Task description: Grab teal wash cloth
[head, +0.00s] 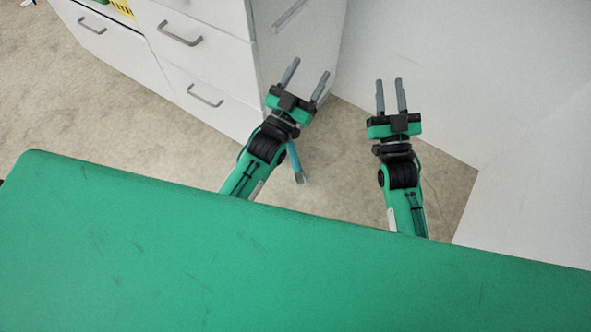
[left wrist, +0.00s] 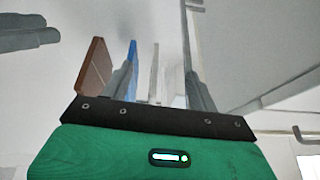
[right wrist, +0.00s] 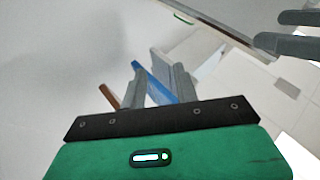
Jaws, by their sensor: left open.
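I cannot make out a clear teal wash cloth. A narrow teal strip with a grey end (head: 295,162) shows just right of my left wrist in the head view; I cannot tell what it is. My left gripper (head: 305,79) is open and empty, in front of the white cabinet's side. My right gripper (head: 390,95) is also open and empty, over the floor beside the white wall, its fingers closer together than the left one's. Both grippers also show in their own wrist views, left (left wrist: 163,85) and right (right wrist: 160,82).
A white drawer cabinet (head: 225,65) with grey handles stands ahead to the left. A white wall or panel (head: 450,75) is at the right. Beige floor (head: 90,125) lies between. Brown (left wrist: 94,66) and blue (left wrist: 132,62) upright pieces show beyond my left gripper in its wrist view.

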